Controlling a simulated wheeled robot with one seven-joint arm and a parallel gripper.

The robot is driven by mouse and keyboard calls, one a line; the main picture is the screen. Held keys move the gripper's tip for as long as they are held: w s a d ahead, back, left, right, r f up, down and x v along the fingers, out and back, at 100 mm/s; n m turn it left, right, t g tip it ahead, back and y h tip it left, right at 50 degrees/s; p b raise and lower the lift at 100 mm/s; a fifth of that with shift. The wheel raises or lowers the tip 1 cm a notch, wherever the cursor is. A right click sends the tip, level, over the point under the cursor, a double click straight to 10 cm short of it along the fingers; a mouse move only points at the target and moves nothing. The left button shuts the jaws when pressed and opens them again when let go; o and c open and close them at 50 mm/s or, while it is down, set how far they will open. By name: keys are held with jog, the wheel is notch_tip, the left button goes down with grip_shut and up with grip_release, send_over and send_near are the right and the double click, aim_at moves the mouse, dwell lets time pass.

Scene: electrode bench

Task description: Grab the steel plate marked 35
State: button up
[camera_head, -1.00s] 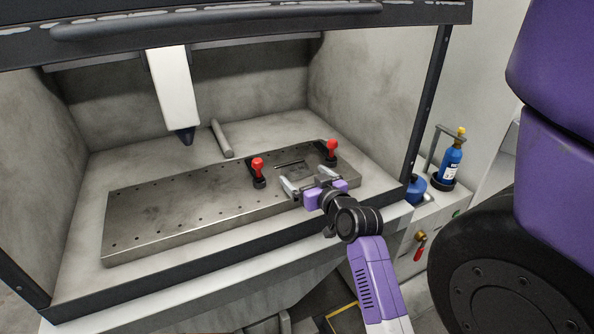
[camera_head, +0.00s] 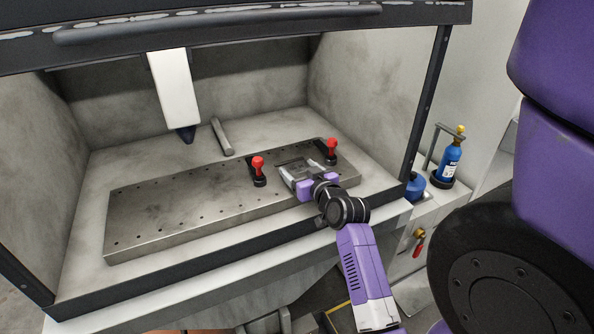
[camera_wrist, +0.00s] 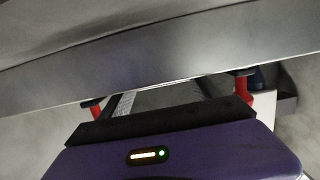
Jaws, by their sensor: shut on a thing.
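A small grey steel plate (camera_head: 297,165) shows at the right part of the drilled metal bed, between two red-handled clamps. Its number cannot be read, so I cannot confirm the 35. My gripper (camera_head: 302,174) is at the plate from the front, with its fingers along the plate's sides, shut on it. The purple gripper body hides the plate's near edge. In the wrist view my gripper (camera_wrist: 160,97) shows as a purple body with the fingers reaching away; the plate's marking does not show there.
The red clamps, left (camera_head: 258,170) and right (camera_head: 331,151), stand upright close beside my gripper. The drilled bed (camera_head: 165,215) is bare to the left. A white tool head (camera_head: 175,90) hangs above it. A grey rod (camera_head: 221,137) lies behind. Blue bottles (camera_head: 450,158) stand outside right.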

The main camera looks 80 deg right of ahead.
jog(key=shift+r, duration=0.15)
grip_shut()
